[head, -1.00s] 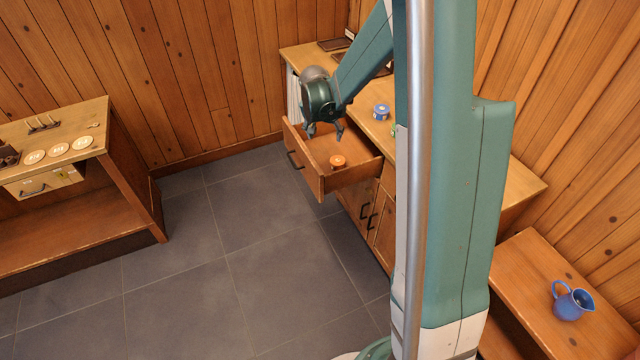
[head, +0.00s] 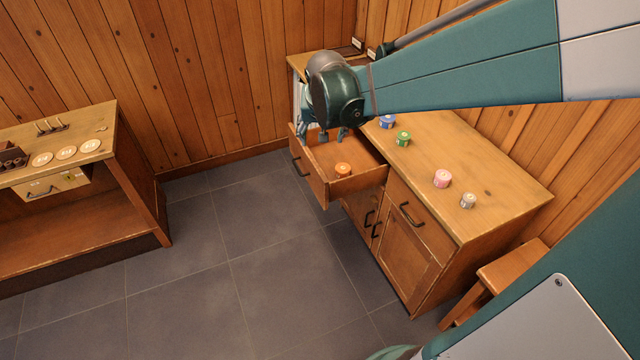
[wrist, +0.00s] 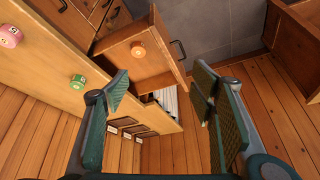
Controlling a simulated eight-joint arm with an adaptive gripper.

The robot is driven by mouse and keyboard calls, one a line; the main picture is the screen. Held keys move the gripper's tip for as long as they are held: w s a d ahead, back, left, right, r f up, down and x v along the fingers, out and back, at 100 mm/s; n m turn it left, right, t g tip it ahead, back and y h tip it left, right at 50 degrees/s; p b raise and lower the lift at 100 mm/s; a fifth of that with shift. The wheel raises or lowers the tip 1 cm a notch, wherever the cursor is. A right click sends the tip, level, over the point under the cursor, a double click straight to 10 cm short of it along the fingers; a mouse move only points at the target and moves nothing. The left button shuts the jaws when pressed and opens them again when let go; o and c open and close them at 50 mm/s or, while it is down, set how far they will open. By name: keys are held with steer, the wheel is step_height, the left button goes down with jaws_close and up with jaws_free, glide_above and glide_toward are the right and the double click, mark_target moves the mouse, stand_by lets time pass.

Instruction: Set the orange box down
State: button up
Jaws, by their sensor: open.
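The orange box (head: 343,170) is a small round orange container with a pale top. It sits on the floor of the open drawer (head: 315,182), towards the drawer's front right. In the wrist view the orange box (wrist: 138,49) shows in the drawer beyond my fingers, apart from them. My gripper (head: 333,133) is over the back part of the drawer. In the wrist view my gripper (wrist: 160,95) has its two fingers wide apart with nothing between them.
On the cabinet top (head: 480,145) stand a blue box (head: 387,121), a green box (head: 403,138), a pink box (head: 442,178) and a grey box (head: 468,200). A wooden bench (head: 65,225) with pale discs stands at left. The grey floor between is clear.

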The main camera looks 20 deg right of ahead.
steer(key=s+a+r+n, duration=0.1)
steer(key=s+a, duration=0.2)
steer(key=s, duration=0.5)
steer(key=s+a+r+n+t+y, duration=0.1)
steer(key=s+a, duration=0.3)
steer(key=s, duration=0.4)
steer(key=s+a+r+n+t+y, duration=0.1)
steer(key=s+a+r+n, duration=0.1)
steer(key=s, duration=0.6)
steer(key=shift+a+r+n, duration=0.2)
steer(key=shift+a+n, duration=0.45)
steer(key=shift+n, duration=0.05)
steer(key=shift+s+f, duration=0.1)
steer(key=shift+f, duration=0.05)
